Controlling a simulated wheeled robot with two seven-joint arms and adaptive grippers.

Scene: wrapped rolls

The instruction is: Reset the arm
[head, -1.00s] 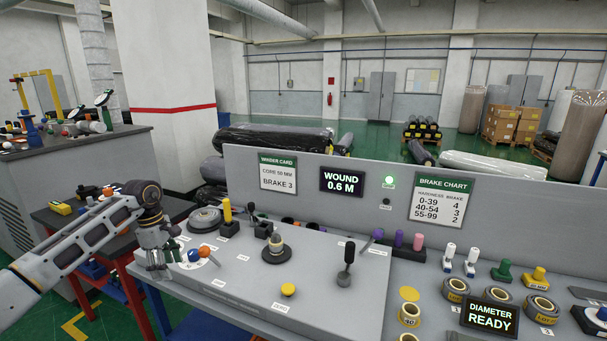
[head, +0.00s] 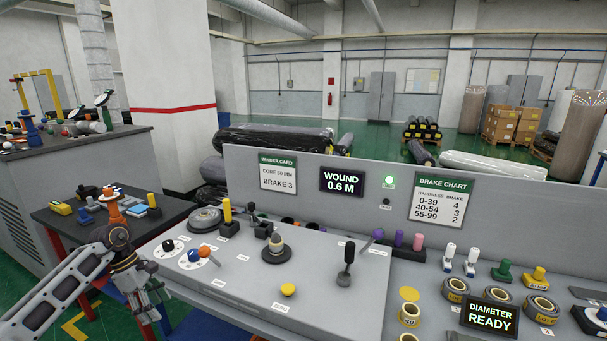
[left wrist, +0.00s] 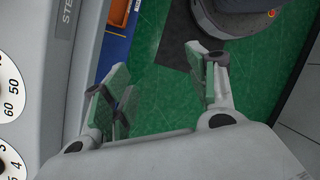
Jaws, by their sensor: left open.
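My left gripper (head: 146,296) is at the lower left in the head view, beyond the left end of the grey control console (head: 245,290) and clear of it. Its fingers point down. The console's edge with white dials shows at the left of that view. My right gripper is not in the head view.
A dark side table (head: 75,225) with small parts stands behind my left arm.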

